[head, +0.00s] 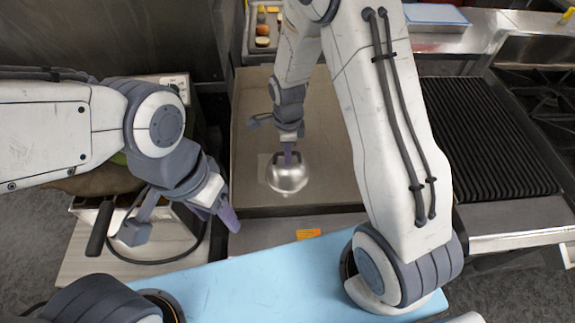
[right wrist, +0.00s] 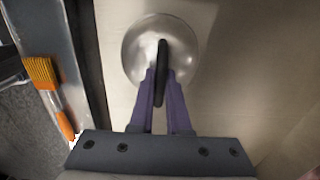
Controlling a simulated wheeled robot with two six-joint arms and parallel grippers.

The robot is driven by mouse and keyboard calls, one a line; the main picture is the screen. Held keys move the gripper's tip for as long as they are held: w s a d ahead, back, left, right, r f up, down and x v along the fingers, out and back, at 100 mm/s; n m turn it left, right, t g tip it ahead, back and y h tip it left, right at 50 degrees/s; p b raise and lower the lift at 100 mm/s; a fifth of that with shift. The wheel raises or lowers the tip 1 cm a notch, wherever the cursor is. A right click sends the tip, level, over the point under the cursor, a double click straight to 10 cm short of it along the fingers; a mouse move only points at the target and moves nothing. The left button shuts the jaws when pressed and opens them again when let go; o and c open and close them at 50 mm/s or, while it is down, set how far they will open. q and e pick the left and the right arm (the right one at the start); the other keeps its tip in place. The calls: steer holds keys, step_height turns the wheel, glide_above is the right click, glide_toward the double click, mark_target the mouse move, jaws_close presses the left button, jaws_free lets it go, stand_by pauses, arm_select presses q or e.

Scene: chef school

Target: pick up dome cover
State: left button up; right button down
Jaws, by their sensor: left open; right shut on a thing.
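The dome cover (head: 289,181) is a shiny metal dome on the flat metal griddle in the head view. It also shows in the right wrist view (right wrist: 138,52), with a dark upright handle (right wrist: 162,75) on top. My right gripper (head: 289,160) is above the dome, and its purple fingers (right wrist: 161,88) are shut on the handle. I cannot tell whether the dome rests on the griddle or is slightly raised. My left gripper (head: 230,218) is open and empty, at the left, off the griddle's front left corner.
The flat griddle (head: 325,125) is mostly bare around the dome. A ridged black grill (head: 490,140) lies to the right. An orange brush (right wrist: 42,75) lies by the griddle's edge in the right wrist view. A tray with food (head: 262,30) stands at the back.

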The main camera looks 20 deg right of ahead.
steer(key=shift+r, duration=0.1)
stand_by(0.3)
steer(key=shift+r+b, duration=0.3)
steer(key=shift+r, duration=0.3)
step_height(320, 180, up, 3)
steer(key=shift+s+d+b, duration=0.15)
steer(key=shift+b, duration=0.35)
steer(key=s+d+r+b, duration=0.2)
steer(key=s+d+r, duration=0.4)
steer(key=s, duration=0.3)
steer(key=shift+s+d+r, duration=0.15)
steer(key=shift+d+r, duration=0.15)
steer(key=shift+d, duration=0.05)
